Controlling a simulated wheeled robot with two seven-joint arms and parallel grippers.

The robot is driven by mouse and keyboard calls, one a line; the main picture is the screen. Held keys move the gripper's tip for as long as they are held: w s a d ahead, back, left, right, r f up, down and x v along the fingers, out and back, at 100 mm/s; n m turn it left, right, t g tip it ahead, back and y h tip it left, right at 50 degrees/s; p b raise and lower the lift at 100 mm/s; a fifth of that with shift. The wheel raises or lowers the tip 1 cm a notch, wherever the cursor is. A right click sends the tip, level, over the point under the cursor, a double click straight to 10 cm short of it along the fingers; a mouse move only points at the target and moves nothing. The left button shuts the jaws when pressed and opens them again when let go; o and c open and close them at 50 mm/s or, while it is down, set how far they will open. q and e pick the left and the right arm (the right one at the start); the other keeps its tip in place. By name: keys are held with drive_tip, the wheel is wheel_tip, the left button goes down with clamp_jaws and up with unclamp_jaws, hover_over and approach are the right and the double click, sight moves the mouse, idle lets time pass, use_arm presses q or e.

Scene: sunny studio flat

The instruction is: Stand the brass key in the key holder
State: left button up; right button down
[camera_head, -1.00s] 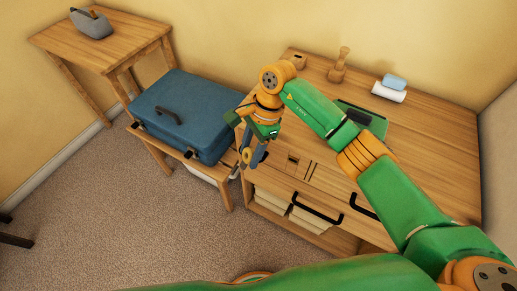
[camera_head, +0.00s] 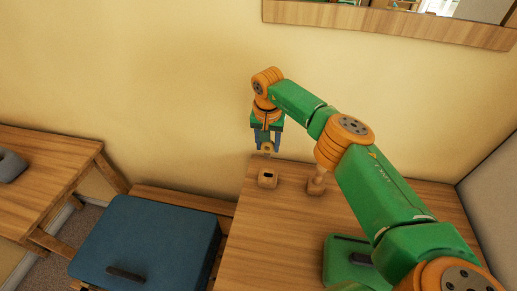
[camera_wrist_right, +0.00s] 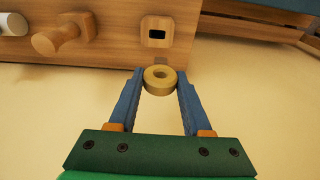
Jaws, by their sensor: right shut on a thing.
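My right gripper (camera_head: 267,138) hangs from above, near the wall, over the back left of the dresser top. It is shut on the brass key, whose round ring head (camera_wrist_right: 160,79) sits between the blue fingertips in the right wrist view. In the head view the key (camera_head: 267,149) is small, just above the key holder. The key holder (camera_head: 268,178) is a small wooden block with a dark slot; it also shows in the right wrist view (camera_wrist_right: 157,32). The key's shaft is mostly hidden behind its head. The key appears apart from the holder. My left gripper is out of view.
A wooden peg-like stand (camera_head: 317,182) is right of the holder, close to my forearm. A green box (camera_head: 347,262) lies nearer on the dresser top (camera_head: 265,230). A blue suitcase (camera_head: 145,240) is at left. A wood-framed mirror (camera_head: 390,22) hangs above.

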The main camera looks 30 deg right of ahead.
drive_tip(key=s, duration=0.1)
drive_tip(key=s+r, duration=0.1)
drive_tip(key=shift+s+r, duration=0.25)
drive_tip(key=shift+s, duration=0.05)
drive_tip(key=shift+w+a+f+b, duration=0.1)
drive_tip(key=shift+w+f+b, duration=0.35)
drive_tip(key=shift+f, duration=0.8)
use_arm(q)
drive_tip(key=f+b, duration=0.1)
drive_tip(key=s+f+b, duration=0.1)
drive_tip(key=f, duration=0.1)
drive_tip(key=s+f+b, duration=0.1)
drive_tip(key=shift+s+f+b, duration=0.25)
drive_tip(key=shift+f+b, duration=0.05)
drive_tip(key=shift+b, duration=0.1)
use_arm(e)
wheel_tip(320, 180, down, 4)
drive_tip(key=shift+s+f, duration=0.1)
